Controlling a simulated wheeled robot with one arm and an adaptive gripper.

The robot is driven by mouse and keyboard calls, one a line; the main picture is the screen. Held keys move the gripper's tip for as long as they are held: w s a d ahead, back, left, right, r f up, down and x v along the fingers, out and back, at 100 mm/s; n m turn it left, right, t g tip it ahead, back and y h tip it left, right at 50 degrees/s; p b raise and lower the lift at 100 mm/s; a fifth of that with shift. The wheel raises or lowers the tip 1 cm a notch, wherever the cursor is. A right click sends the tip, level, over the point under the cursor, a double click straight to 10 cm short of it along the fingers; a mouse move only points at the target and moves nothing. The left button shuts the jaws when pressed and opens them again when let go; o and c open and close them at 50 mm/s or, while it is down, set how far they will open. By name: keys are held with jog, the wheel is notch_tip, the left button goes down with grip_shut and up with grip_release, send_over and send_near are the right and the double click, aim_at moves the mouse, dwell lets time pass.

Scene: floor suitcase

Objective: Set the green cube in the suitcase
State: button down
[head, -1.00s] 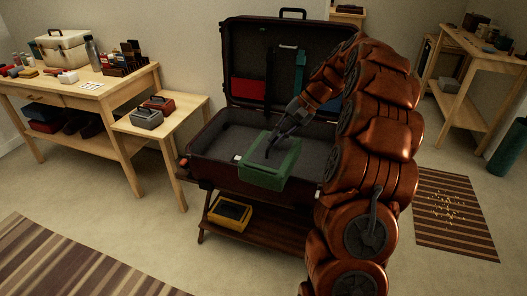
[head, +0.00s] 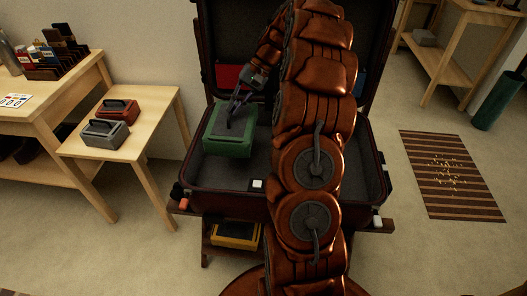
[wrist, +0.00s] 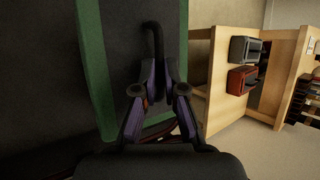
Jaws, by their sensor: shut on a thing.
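I see no plain green cube; the green thing is a green box (head: 227,148) with a dark top and a thin black handle. My gripper (head: 233,108) is shut on that handle, which also shows between the fingers in the wrist view (wrist: 155,42). The box is over the left part of the open suitcase (head: 215,172), near its left wall. I cannot tell whether it touches the suitcase floor. The suitcase lid stands upright behind. My arm hides the middle of the suitcase.
A side table left of the suitcase holds a grey box (head: 103,134) and a red box (head: 118,109) with handles. A yellow box (head: 236,235) sits on the low shelf under the suitcase. A striped rug (head: 450,175) lies on the floor to the right.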

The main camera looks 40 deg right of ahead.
aim_at(249, 112)
jog(key=shift+w+f, duration=0.25)
jog(key=shift+f, duration=0.45)
notch_tip(249, 112, down, 9)
jog(key=shift+r+b, duration=0.1)
jog(key=shift+b, duration=0.6)
jog(key=c, duration=1.2)
grip_release()
jog(key=shift+c, duration=0.2)
jog(key=shift+r, duration=0.1)
jog(key=p+v, duration=0.1)
jog(key=v, duration=1.1)
jog(key=shift+p, duration=0.35)
